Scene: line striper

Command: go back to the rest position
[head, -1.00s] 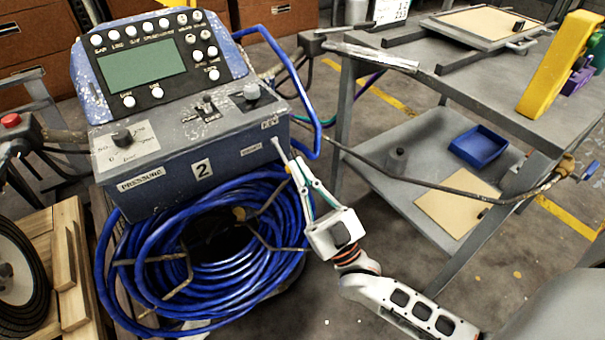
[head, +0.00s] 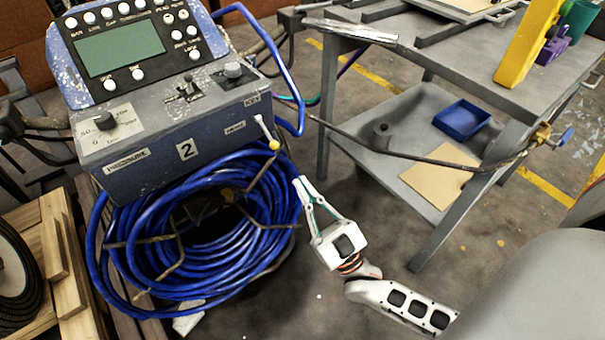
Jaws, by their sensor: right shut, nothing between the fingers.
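My right gripper (head: 300,183) is shut and empty. It is in the lower middle of the head view, just right of the coiled blue hose (head: 132,240) and below the line striper's control box (head: 165,130). A small lever with a pale shaft and yellow end (head: 273,143) sticks out at the box's lower right corner, up and left of the fingertips and apart from them. My right arm (head: 405,303) comes in from the lower right. My left gripper is not in view.
A grey two-shelf metal cart (head: 385,105) stands at the right, with a blue tray (head: 461,120) on its lower shelf. A wooden pallet (head: 50,245) with a wheel lies at the lower left. The floor between striper and cart is partly free.

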